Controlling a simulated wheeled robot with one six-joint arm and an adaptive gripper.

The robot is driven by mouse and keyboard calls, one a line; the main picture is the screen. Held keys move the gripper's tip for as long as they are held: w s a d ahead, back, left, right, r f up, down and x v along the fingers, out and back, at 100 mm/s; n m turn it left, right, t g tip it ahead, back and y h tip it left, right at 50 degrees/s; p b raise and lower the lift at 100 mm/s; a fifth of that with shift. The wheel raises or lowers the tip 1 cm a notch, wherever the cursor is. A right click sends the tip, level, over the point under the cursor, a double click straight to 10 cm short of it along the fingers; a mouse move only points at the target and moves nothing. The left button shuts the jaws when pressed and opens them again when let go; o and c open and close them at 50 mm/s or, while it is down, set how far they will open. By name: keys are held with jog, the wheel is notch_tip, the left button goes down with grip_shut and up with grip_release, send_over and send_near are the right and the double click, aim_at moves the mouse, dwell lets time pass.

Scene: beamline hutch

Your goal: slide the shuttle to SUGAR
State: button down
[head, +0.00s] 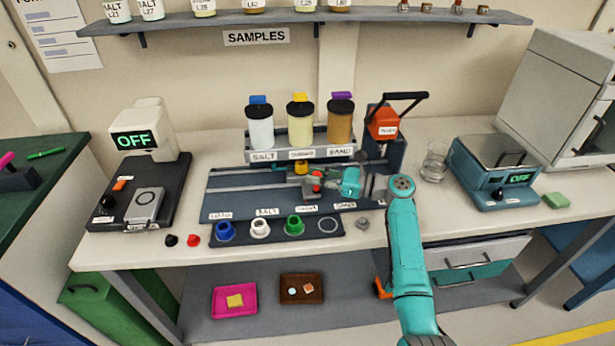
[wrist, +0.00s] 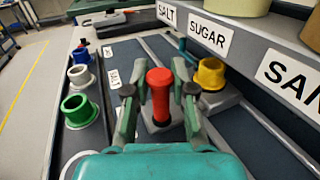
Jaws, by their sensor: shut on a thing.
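The shuttle (head: 305,188) is a grey carriage on the dark rail plate, with a red knob at its front. It carries a yellow cup (wrist: 210,74), which also shows in the head view (head: 301,167). In the head view the cup stands just below the SUGAR label (head: 302,155), under the middle jar of pale yellow contents (head: 300,124). My gripper (wrist: 159,92) is shut on the red knob (wrist: 160,84), one finger on each side. In the head view my gripper (head: 318,182) partly covers the shuttle. The SUGAR label also shows in the wrist view (wrist: 208,35).
The SALT jar (head: 261,130) and SAND jar (head: 340,122) flank the middle jar. Blue (head: 226,231), white (head: 260,228) and green (head: 294,225) cups stand in a front rack. An orange press (head: 384,123) with a black lever stands right of the rail; a scale (head: 492,180) is farther right.

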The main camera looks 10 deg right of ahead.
dwell(0.3)
jog(key=c, duration=1.1)
grip_release()
jog(key=v, duration=1.2)
jog(key=shift+d, duration=0.1)
